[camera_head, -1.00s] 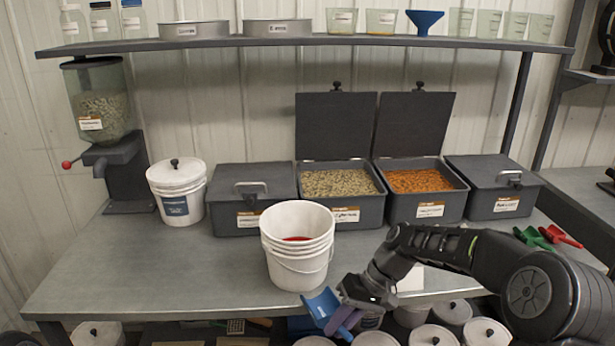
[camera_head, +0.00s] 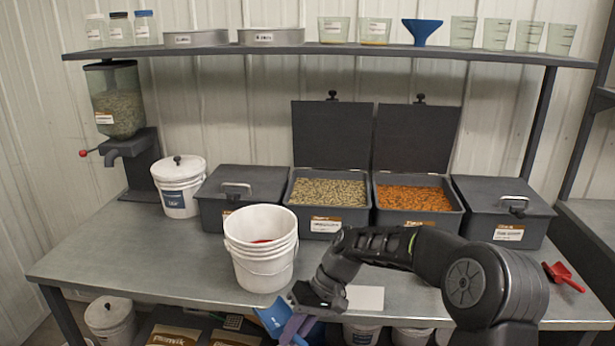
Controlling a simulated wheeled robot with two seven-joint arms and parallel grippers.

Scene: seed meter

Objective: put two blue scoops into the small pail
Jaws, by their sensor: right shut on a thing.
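A white open pail (camera_head: 260,268) stands near the front edge of the table, with something red inside it. My right gripper (camera_head: 294,323) is in front of the pail and slightly to its right, low at the table's front edge. It is shut on a blue scoop (camera_head: 271,319), which is tilted and outside the pail. The scoop's handle is mostly hidden by the gripper. My left gripper is out of view.
Two open bins, one with pale seed (camera_head: 328,193) and one with orange seed (camera_head: 415,197), stand behind. A lidded pail (camera_head: 180,190) and closed bins flank them. A red scoop (camera_head: 562,277) lies at right. The left front tabletop is clear.

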